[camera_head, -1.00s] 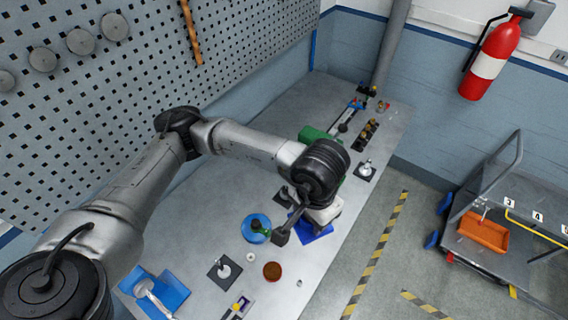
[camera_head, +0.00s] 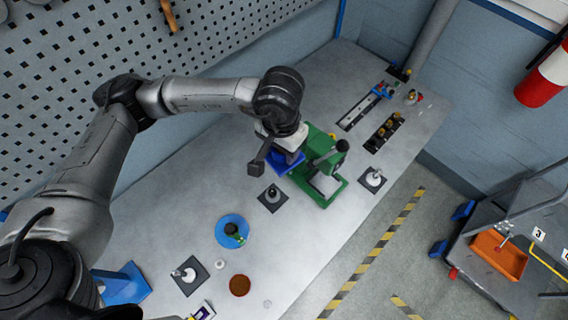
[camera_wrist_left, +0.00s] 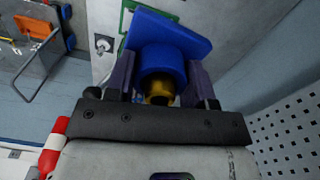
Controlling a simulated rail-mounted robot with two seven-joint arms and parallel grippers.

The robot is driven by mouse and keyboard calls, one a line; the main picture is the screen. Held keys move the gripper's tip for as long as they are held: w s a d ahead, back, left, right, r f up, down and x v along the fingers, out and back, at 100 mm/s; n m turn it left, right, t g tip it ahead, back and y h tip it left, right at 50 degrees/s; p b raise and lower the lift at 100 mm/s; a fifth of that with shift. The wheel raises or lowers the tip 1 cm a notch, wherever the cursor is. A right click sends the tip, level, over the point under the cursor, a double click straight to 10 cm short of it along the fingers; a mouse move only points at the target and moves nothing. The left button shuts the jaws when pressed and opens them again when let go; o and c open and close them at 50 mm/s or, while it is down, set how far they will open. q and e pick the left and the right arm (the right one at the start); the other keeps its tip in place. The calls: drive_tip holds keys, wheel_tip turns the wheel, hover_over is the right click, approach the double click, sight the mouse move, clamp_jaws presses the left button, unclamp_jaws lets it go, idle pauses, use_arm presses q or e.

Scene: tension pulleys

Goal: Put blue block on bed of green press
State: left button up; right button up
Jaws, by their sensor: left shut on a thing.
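The blue block (camera_head: 279,161) is held under my left gripper (camera_head: 288,150), just left of the green press (camera_head: 318,165). In the left wrist view the blue block (camera_wrist_left: 168,62) shows a flat plate and a round boss, with a finger on each side. The left gripper (camera_wrist_left: 160,85) is shut on it, with a brass-coloured part between the fingers. The press bed (camera_head: 326,184) is a pale plate inside the green base and looks bare. The held block is beside the bed, not over it; its height is unclear. My right gripper is not in view.
The press lever with a dark knob (camera_head: 342,146) rises over the bed. A small stand (camera_head: 372,178) is right of the press; another dark pad (camera_head: 272,197) lies to its left. A blue dish (camera_head: 232,231) is nearer. Bench between dish and front edge is mostly clear.

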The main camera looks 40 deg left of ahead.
use_arm(q)
drive_tip(key=shift+n, duration=0.7)
drive_tip(key=w+a+f+b, duration=0.3)
drive_tip(key=a+f+b, duration=0.2)
drive_tip(key=f, duration=0.7)
drive_tip(key=w+a+f+b, duration=0.4)
drive_tip(key=f+b, duration=0.4)
drive_tip(key=f, duration=0.5)
drive_tip(key=w+a+f+b, duration=0.3)
drive_tip(key=a+f+b, duration=0.3)
drive_tip(key=f, duration=0.6)
drive_tip(key=shift+w+f+b, duration=0.4)
drive_tip(key=shift+b, duration=0.3)
drive_tip(key=shift+d+f, duration=0.1)
drive_tip(key=shift+f, duration=1.85)
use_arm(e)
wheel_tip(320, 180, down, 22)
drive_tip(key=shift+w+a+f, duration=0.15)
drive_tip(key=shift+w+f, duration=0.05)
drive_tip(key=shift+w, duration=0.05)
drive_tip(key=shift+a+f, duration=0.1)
use_arm(q)
drive_tip(key=shift+f, duration=0.15)
drive_tip(key=o, duration=1.1)
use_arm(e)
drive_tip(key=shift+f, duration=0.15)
